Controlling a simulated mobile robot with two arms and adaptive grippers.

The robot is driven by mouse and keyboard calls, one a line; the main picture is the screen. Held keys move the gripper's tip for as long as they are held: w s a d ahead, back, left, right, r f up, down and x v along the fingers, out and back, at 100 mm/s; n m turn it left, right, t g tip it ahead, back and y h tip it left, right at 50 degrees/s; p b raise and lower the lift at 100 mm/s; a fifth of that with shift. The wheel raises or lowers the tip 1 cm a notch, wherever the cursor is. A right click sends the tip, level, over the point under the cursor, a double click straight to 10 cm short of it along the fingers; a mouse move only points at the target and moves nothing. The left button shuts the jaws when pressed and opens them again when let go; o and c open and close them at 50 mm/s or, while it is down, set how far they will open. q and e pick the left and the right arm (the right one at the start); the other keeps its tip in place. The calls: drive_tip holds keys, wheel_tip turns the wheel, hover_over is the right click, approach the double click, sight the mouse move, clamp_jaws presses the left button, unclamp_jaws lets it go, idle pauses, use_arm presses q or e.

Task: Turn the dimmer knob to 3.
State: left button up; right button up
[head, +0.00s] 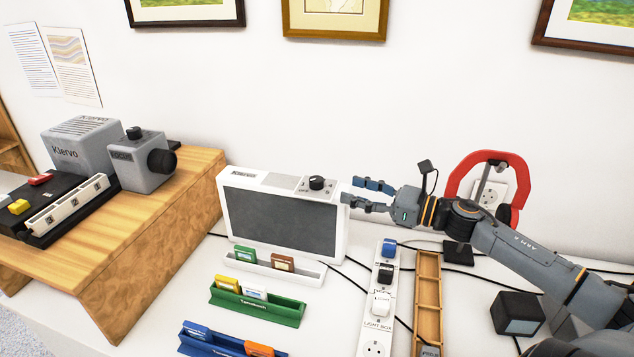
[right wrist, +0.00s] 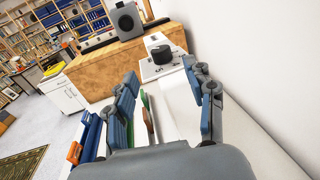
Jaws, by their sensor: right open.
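The black dimmer knob (head: 317,182) sits on top of the white light box (head: 340,262), at its right end. A small mark reading OFF shows beside it; which number it points at is too small to tell. My right gripper (head: 351,191) is open and empty, just right of the knob and apart from it, its fingers pointing left. In the right wrist view the knob (right wrist: 160,53) stands ahead, between and beyond the two fingertips (right wrist: 160,74). My left gripper is not in view.
White, green (head: 257,308) and blue slide trays stand before the box. A power strip (head: 378,302) and a wooden tray (head: 427,300) lie right. A wooden stand (head: 150,240) with a projector (head: 140,160) is left. Red headphones (head: 462,163) are behind my right arm.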

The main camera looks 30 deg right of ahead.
sight(317, 179)
drive_tip(key=p+x, duration=0.1)
drive_tip(key=x, duration=0.7)
drive_tip(key=shift+w+a, duration=0.15)
drive_tip(key=shift+w, duration=0.2)
drive_tip(key=shift+w+a+f, duration=0.1)
drive_tip(key=shift+w+a, duration=0.25)
drive_tip(key=shift+w, duration=0.2)
clamp_jaws()
